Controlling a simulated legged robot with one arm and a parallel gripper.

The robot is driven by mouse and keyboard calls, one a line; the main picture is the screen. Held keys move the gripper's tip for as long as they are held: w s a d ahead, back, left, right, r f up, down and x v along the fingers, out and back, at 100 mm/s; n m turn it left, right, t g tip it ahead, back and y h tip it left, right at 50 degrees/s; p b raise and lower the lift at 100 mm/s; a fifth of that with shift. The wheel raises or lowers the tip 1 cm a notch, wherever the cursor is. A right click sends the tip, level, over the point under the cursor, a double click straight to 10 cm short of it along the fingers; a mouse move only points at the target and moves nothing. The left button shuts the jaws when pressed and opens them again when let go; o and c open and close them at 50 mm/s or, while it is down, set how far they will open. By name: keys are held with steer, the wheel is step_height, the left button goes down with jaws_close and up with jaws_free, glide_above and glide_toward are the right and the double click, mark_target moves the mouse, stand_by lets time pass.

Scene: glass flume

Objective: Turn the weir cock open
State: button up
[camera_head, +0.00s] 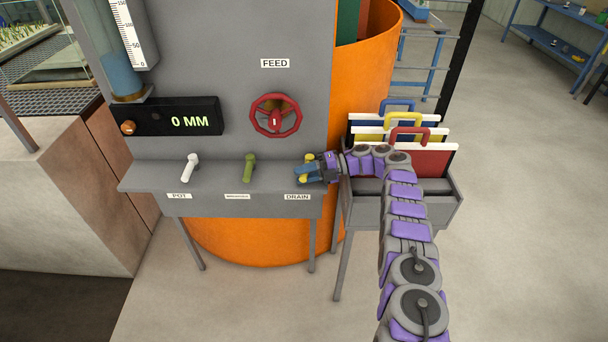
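Three cocks stand in a row on a grey shelf (140,178). The white cock (189,168) is over the label POT. The olive-green cock (249,168) is over a label (237,197) too small to read. My gripper (308,170) is at the right end of the row, above the label DRAIN (298,197). Yellow parts show around its blue fingers, and I cannot tell whether they belong to a cock or to the gripper. The finger gap is too small to judge. I can read no label saying weir.
A red handwheel (275,116) under the label FEED is on the grey panel (230,60). A display (172,121) reads 0 MM. An orange tank (362,80) stands behind. Framed plates with handles (428,160) stand in a rack right of the shelf, close to my arm.

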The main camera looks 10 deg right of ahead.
steer(key=o, duration=0.4)
steer(key=shift+w+d+f, duration=0.2)
steer(key=shift+s, duration=0.1)
steer(key=shift+r, duration=0.15)
